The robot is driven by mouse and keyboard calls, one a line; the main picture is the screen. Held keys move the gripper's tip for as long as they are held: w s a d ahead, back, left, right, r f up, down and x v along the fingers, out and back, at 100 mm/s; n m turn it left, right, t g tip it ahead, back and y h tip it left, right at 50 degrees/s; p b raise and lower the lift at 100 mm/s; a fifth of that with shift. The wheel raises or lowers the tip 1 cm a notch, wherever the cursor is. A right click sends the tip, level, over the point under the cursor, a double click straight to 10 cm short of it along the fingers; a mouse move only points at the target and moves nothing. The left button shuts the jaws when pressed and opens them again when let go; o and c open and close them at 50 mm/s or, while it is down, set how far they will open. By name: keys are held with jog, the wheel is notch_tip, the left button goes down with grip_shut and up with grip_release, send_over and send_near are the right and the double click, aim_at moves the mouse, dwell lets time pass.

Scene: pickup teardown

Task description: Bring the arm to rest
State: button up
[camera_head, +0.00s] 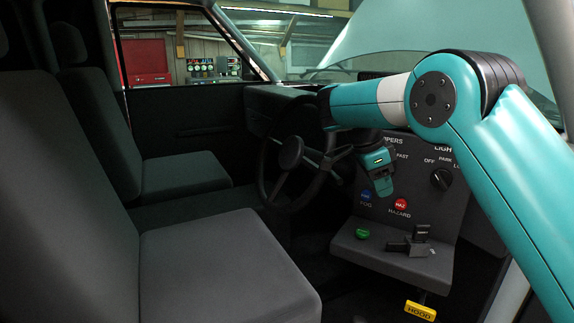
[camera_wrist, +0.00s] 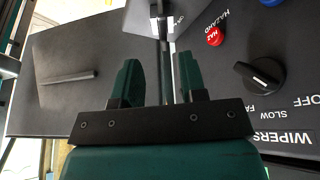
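My arm, teal with a white band, reaches in from the right in the head view and bends down at the wrist. My gripper (camera_head: 384,188) points down in front of the upright control panel (camera_head: 432,212), right of the steering wheel. In the wrist view my gripper (camera_wrist: 160,78) has its two teal fingers apart, with nothing held between them. A thin dark upright shape shows beyond the gap.
The steering wheel (camera_head: 291,153) is close on the left. The panel carries a red hazard button (camera_head: 401,204) and a light knob (camera_head: 442,179). Below are a green button (camera_head: 362,234), a dark lever (camera_head: 421,233) and a yellow hood handle (camera_head: 420,311). A wiper knob (camera_wrist: 262,76) shows in the wrist view.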

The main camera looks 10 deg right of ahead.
jog(key=s+a+n+y, duration=0.3)
jog(key=s+n, duration=0.5)
jog(key=s, duration=0.3)
jog(key=s+a+n+y, duration=0.2)
jog(key=s+a+n, duration=0.4)
jog(key=s+n, duration=0.3)
jog(key=s+a+n+y, duration=0.3)
jog(key=s+n, duration=0.6)
jog(key=s, duration=0.6)
jog(key=shift+a+r+t+y, duration=0.3)
jog(key=shift+a+r, duration=0.15)
jog(key=shift+a, duration=0.4)
